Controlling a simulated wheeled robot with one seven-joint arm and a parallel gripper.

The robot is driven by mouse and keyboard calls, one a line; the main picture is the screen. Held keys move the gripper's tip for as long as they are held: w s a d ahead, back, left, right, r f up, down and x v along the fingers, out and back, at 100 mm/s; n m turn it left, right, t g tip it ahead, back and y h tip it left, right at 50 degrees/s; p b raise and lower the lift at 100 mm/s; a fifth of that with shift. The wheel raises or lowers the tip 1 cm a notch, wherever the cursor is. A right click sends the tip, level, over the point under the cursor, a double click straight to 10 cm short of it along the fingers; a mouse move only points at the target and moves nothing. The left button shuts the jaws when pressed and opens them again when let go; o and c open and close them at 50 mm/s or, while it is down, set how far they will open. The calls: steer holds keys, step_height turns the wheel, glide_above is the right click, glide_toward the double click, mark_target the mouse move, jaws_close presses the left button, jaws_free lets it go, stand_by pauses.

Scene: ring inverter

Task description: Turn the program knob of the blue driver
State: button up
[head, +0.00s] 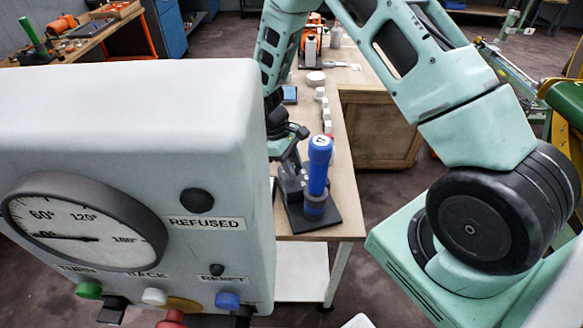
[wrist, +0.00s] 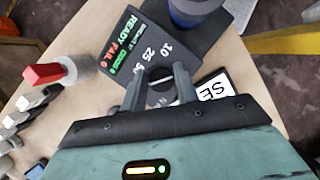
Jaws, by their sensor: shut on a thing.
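The blue driver (head: 318,165) stands upright on a dark base (head: 322,219) near the table's front end, with a 17 on its top. In the wrist view the driver's lower body (wrist: 190,10) shows at the top edge. Its base (wrist: 135,50) carries READY and FAIL labels and a scale with 10 and 25. The black program knob (wrist: 161,90) with a white line sits between the fingers of my gripper (wrist: 160,80), which is shut on it. Part of the knob and its scale are hidden by the fingers. In the head view my gripper (head: 291,168) is beside the driver, its tips unclear.
A grey panel (head: 140,110) with a round dial, labels and coloured buttons fills the left foreground of the head view. A red-handled part (wrist: 45,73) and several white blocks (wrist: 35,100) lie left in the wrist view. A white SE card (wrist: 214,90) lies right of the knob.

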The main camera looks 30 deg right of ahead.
steer(key=shift+s+a+f, duration=0.1)
steer(key=shift+s+a, duration=0.05)
steer(key=shift+s, duration=0.05)
steer(key=o, duration=0.9)
steer(key=shift+o, duration=0.4)
steer(key=shift+w, duration=0.1)
steer(key=a+b+v, duration=0.1)
steer(key=b+v, duration=0.2)
steer(key=v, duration=1.4)
steer(key=shift+r, duration=0.2)
steer(key=shift+a, duration=0.1)
